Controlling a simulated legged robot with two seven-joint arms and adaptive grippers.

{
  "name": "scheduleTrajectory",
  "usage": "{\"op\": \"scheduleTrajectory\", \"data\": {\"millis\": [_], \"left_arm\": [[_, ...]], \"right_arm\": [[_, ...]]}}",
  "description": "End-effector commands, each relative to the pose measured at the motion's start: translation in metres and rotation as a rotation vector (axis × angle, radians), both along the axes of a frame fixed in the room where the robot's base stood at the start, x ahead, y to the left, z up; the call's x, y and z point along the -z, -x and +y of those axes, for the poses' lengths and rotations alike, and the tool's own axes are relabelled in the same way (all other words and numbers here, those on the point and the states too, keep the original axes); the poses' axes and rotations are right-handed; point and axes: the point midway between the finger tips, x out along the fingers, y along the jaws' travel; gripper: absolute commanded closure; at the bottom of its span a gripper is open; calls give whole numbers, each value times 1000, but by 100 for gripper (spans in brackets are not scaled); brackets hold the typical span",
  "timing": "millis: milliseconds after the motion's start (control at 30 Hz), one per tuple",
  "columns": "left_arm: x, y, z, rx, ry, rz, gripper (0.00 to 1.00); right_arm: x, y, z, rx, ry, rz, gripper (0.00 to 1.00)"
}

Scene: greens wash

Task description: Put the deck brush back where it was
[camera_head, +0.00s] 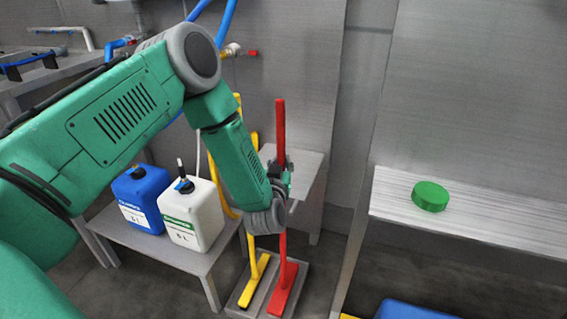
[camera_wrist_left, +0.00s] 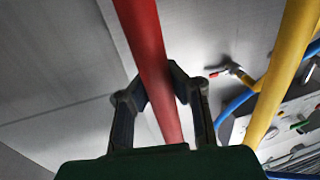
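The red deck brush (camera_head: 281,125) stands upright in the head view. Its red head (camera_head: 284,290) is at the grey floor tray (camera_head: 240,298), beside a yellow brush (camera_head: 255,280); I cannot tell whether it rests fully on the tray. My left gripper (camera_head: 284,172) is at the red handle, about mid-height. In the left wrist view the red handle (camera_wrist_left: 146,35) passes between the two fingers of the left gripper (camera_wrist_left: 159,88), which press close on both sides of it. The yellow handle (camera_wrist_left: 285,75) stands apart to the right. My right gripper is out of view.
A low steel table (camera_head: 130,236) with a blue canister (camera_head: 143,200) and a white canister (camera_head: 193,216) stands left of the brushes. A steel shelf (camera_head: 480,215) with a green round lid (camera_head: 430,196) is at right. A blue hose hangs above.

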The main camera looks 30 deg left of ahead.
Motion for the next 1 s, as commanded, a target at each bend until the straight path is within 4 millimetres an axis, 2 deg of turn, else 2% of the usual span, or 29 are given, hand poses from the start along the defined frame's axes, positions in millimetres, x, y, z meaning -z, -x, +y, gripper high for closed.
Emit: {"op": "scheduleTrajectory", "data": {"millis": [33, 67, 467, 567, 1000], "left_arm": [[2, 1, -1, 1, -4, 8, 83], [2, 1, -2, 1, -4, 8, 72], [0, 4, -5, 2, -6, 7, 72], [0, 15, -9, 3, -3, 9, 72], [-2, 94, -46, 3, -7, 9, 72]], "right_arm": [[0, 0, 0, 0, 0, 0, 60], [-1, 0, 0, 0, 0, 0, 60], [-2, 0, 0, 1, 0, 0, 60], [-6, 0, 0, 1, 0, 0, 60], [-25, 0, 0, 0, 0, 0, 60]]}}
